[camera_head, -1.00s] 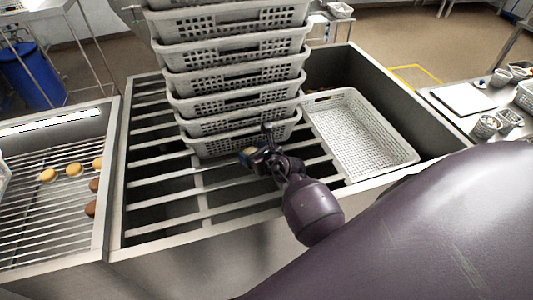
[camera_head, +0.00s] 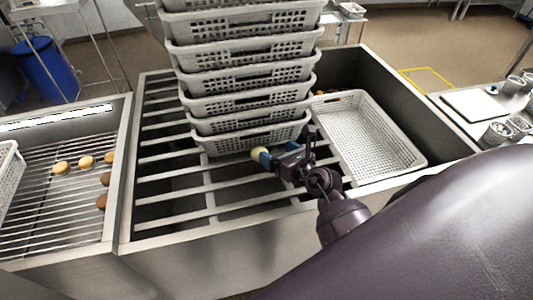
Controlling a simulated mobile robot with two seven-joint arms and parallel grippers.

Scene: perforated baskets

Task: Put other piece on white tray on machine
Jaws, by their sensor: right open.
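Several round pieces lie on the wire grid of the left machine (camera_head: 45,215): yellow pieces (camera_head: 61,167) and brown pieces (camera_head: 102,201). A white perforated tray (camera_head: 8,172) is cut off at the left picture edge on that grid. Another white perforated tray (camera_head: 390,158) lies in the right part of the middle machine and looks empty. My right gripper (camera_head: 267,158) is open over the bars, in front of the basket stack. A small pale yellow round piece (camera_head: 257,153) shows at its fingertips; I cannot tell whether it touches them. My left gripper is out of view.
A tall stack of white perforated baskets (camera_head: 245,105) stands on the slatted bars of the middle machine. A side table at the right holds a white board (camera_head: 470,104) and small baskets (camera_head: 497,133). A blue bin (camera_head: 40,68) stands at the back left. The front bars are clear.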

